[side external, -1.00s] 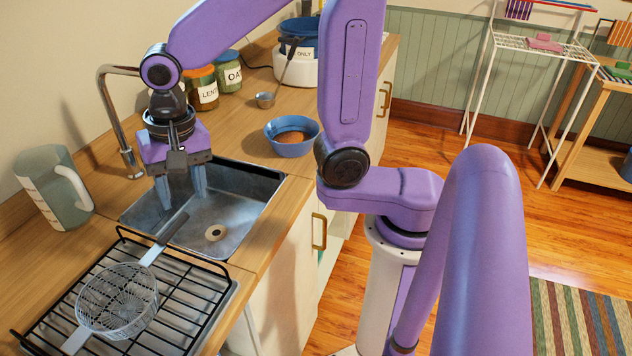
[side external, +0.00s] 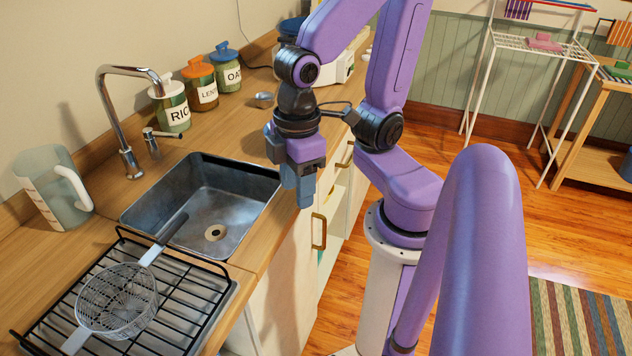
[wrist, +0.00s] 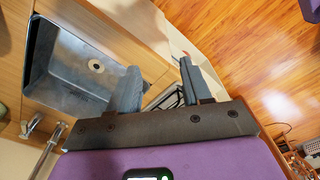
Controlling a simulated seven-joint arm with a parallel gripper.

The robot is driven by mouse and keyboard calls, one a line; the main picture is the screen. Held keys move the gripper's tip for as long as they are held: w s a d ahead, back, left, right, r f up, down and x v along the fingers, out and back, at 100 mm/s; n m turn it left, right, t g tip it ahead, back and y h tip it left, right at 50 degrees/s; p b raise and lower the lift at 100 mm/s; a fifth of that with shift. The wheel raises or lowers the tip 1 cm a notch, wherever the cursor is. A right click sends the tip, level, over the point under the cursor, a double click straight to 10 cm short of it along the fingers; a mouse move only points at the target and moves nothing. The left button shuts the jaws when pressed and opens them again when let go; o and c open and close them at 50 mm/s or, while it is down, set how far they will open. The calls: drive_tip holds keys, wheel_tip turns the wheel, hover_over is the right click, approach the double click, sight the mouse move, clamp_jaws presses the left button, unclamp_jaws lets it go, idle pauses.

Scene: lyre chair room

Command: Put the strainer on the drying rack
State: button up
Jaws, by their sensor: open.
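The strainer (side external: 118,299) is a wire-mesh basket with a dark-gripped handle. It rests on the black wire drying rack (side external: 190,331) at the lower left in the side view. Its handle points up and right, with the grip reaching over the sink's near edge. My gripper (side external: 304,190) is well away, above the counter's front edge to the right of the sink. In the wrist view my gripper (wrist: 158,88) is open, with nothing between the fingers. The strainer does not show in the wrist view.
The sink (side external: 205,205) is empty, with a faucet (side external: 130,120) behind it. A measuring jug (side external: 52,187) stands left of it. Labelled jars (side external: 200,85) line the wall. Open floor (side external: 420,130) lies right of the counter.

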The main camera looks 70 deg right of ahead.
drive_tip(key=shift+s+d+f+n, duration=0.1)
drive_tip(key=shift+s+d+n, duration=0.25)
drive_tip(key=shift+s+n, duration=0.35)
drive_tip(key=shift+s+d+f+n, duration=0.1)
drive_tip(key=shift+s+d+n, duration=0.35)
drive_tip(key=shift+s, duration=0.3)
drive_tip(key=shift+a, duration=0.1)
